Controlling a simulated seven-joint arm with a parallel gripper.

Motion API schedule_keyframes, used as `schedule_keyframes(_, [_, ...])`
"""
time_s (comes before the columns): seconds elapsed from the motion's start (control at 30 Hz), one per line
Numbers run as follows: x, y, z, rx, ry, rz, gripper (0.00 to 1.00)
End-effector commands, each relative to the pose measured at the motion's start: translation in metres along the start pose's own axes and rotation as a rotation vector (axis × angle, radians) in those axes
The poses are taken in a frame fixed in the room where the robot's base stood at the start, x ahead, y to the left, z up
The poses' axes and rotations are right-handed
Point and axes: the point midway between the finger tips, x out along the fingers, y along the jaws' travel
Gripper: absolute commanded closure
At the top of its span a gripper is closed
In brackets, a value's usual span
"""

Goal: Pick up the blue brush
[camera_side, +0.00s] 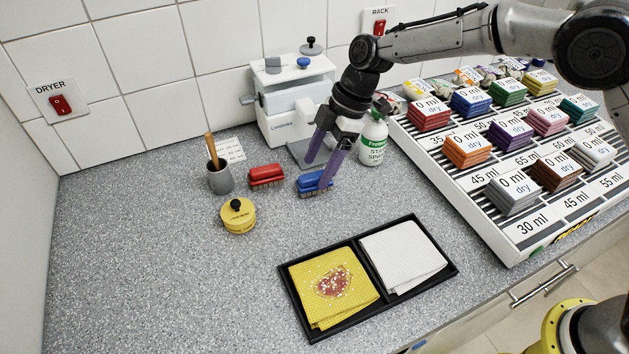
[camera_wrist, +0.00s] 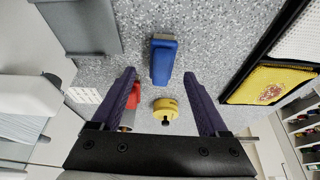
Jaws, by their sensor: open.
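The blue brush (camera_side: 311,183) lies on the speckled grey counter, bristles down, beside a red brush (camera_side: 266,176) on its left. Nothing is held. The red brush (camera_wrist: 131,98) shows close to the left finger in the wrist view and is partly hidden by it.
A yellow lidded pot (camera_side: 238,217) and a grey cup (camera_side: 220,178) stand left of the brushes. A spray bottle (camera_side: 373,142) and a white machine (camera_side: 290,105) stand behind. A black tray (camera_side: 313,329) with cloths lies in front. The left counter is clear.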

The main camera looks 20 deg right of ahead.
Motion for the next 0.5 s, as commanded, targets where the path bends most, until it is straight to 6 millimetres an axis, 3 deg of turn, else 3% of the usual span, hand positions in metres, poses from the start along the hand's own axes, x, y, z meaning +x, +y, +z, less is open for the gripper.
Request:
schedule_keyframes(0.2, [0.026, -0.002, 0.000, 0.001, 0.000, -0.001, 0.22])
schedule_keyframes(0.5, [0.029, -0.002, 0.000, 0.000, 0.001, 0.001, 0.24])
